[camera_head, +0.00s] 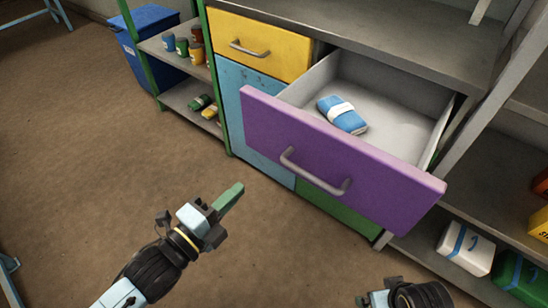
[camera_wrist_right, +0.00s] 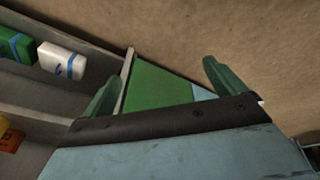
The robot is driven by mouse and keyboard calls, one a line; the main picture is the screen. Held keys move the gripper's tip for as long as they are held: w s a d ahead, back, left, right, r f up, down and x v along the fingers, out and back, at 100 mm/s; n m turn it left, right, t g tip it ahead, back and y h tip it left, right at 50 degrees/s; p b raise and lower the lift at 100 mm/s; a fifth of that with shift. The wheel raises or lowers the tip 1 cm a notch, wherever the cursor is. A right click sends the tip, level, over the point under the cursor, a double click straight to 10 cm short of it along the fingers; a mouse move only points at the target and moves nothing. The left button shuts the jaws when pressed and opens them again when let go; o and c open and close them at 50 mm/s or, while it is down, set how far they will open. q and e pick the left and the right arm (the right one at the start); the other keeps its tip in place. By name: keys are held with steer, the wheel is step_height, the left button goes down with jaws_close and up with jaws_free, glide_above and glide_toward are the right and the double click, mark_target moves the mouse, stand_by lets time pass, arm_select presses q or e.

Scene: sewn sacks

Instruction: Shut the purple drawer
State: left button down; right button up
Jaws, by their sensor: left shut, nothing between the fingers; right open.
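The purple drawer (camera_head: 290,148) is pulled well out of the cabinet in the head view, with a grey bar handle (camera_head: 315,174) on its front. A blue sack with a white band (camera_head: 342,115) lies inside it. My left gripper (camera_head: 228,197) is shut and empty, in front of and below the drawer's left part, apart from it. My right arm shows at the bottom edge of the head view, below the drawer; its fingertips are not clear there. In the right wrist view my right gripper (camera_wrist_right: 160,82) is open and empty, with a green panel (camera_wrist_right: 155,85) beyond the fingers.
A yellow drawer (camera_head: 262,45) above left is shut. Left shelves hold small jars (camera_head: 182,47); a blue bin (camera_head: 150,30) stands beside them. Right shelves hold a white sack (camera_head: 465,248) and a green sack (camera_head: 520,278). The brown floor in front is clear.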

arm_select(q)
steer(key=b, duration=0.3)
glide_toward(282, 146)
steer(key=x, duration=0.5)
steer(key=shift+w+d+f, duration=0.1)
steer(key=shift+w+d+b, duration=0.35)
steer(key=shift+w+b, duration=0.05)
steer(key=shift+w, duration=0.1)
steer(key=shift+w+d, duration=0.1)
steer(key=shift+w, duration=0.05)
arm_select(e)
steer(key=w+a+r+t+y, duration=0.1)
steer(key=a+r+t, duration=0.1)
steer(key=r, duration=0.7)
steer(key=shift+w+a, duration=0.3)
steer(key=shift+a, duration=0.45)
arm_select(q)
steer(key=shift+w, duration=0.1)
arm_select(e)
steer(key=shift+s, duration=0.1)
